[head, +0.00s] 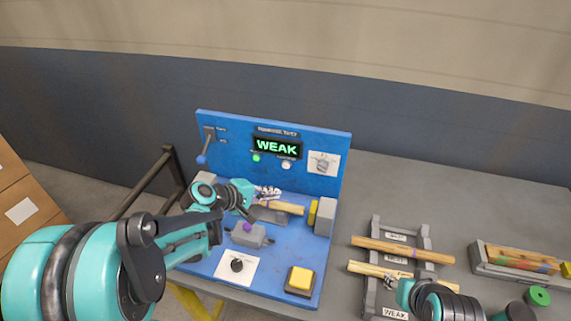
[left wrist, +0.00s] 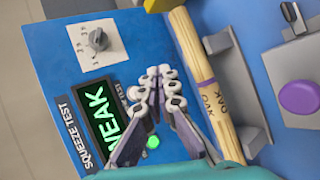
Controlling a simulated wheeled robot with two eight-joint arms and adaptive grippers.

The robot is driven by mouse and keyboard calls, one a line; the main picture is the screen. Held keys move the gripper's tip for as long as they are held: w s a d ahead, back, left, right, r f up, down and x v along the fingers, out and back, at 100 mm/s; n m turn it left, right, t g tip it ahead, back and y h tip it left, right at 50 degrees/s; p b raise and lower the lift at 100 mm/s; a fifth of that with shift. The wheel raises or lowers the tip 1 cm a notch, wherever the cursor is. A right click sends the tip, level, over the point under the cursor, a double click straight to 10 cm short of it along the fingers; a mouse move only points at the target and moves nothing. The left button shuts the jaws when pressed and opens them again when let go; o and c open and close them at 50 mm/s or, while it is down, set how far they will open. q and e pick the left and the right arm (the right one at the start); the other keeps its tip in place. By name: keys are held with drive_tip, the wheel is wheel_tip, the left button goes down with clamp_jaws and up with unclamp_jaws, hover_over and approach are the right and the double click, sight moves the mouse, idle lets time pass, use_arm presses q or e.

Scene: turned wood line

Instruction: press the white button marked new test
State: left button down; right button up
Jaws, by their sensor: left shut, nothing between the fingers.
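The white button (head: 286,164) sits on the upright blue panel, below the right end of the lit display (head: 277,147) that reads WEAK. A green light (head: 256,157) is to its left. My left gripper (head: 267,191) is shut and empty, in front of the panel and below the button. In the left wrist view its closed fingertips (left wrist: 165,76) are beside the display (left wrist: 97,113). The fingers cover part of the panel there, and I cannot tell the button from the pale finger parts. My right gripper (head: 391,284) is by a rack at the lower right; its jaw state is unclear.
A wooden dowel (left wrist: 208,85) marked OAK lies in the tester under my left gripper. The blue base also carries a purple button (head: 247,228), a black knob (head: 237,265) and a yellow button (head: 300,279). A blue-tipped lever (head: 202,160) is at the panel's left.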

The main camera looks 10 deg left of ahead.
sight(286, 166)
use_arm(q)
drive_tip(key=shift+w+d+b, duration=0.15)
drive_tip(key=shift+w+b, duration=0.15)
drive_tip(key=shift+w, duration=4.2)
drive_tip(key=shift+w, duration=0.1)
drive_tip(key=shift+w, duration=0.3)
drive_tip(key=shift+w, duration=0.35)
drive_tip(key=shift+s, duration=0.8)
drive_tip(key=shift+s, duration=0.1)
